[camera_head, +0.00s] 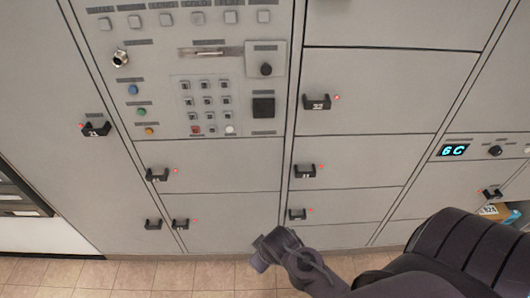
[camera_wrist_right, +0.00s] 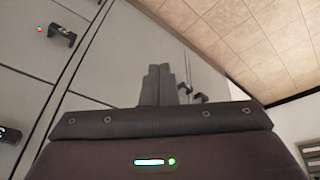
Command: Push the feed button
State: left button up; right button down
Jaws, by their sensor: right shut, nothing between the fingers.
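The grey control panel (camera_head: 205,75) fills the upper left of the head view. It has a row of square buttons (camera_head: 198,18) along its top, and a blue button (camera_head: 132,89), a green button (camera_head: 141,112) and an orange button (camera_head: 149,131) at its left. The labels are too small to read, so I cannot tell which button is feed. My right arm comes in from the lower right, its end (camera_head: 262,262) low and well below the panel. In the right wrist view my right gripper (camera_wrist_right: 160,68) is shut and empty. My left gripper is out of view.
Locker doors with black numbered handles (camera_head: 317,102) and red lights surround the panel. A cooler panel at the right shows "6 C" (camera_head: 454,151) beside a black knob (camera_head: 495,151). An open compartment (camera_head: 496,212) holds a parcel. The tiled floor (camera_head: 135,274) is clear in front.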

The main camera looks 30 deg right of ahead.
jog(key=w+d+r+n+t+h+p, duration=0.1)
jog(key=w+d+r+n+t, duration=0.25)
jog(key=r, duration=0.85)
jog(key=w+d+r+n+t, duration=0.15)
jog(key=w+r+t, duration=0.35)
jog(key=r, duration=0.7)
jog(key=w+d+r+n+t+h+p, duration=0.15)
jog(key=w+d+r, duration=0.3)
jog(key=r, duration=0.65)
notch_tip(320, 180, up, 27)
jog(key=s+n+t+y, duration=0.1)
jog(key=n+t+y, duration=0.2)
jog(key=n+t, duration=0.7)
jog(key=shift+d+r+n+t+y+b, duration=0.15)
jog(key=shift+d+n+t+y+b, duration=0.2)
jog(key=shift+n+t+b, duration=0.1)
jog(key=w+d+p, duration=0.2)
jog(key=w+d, duration=0.2)
jog(key=w, duration=0.3)
jog(key=shift+w+d, duration=0.2)
jog(key=shift+d, duration=0.15)
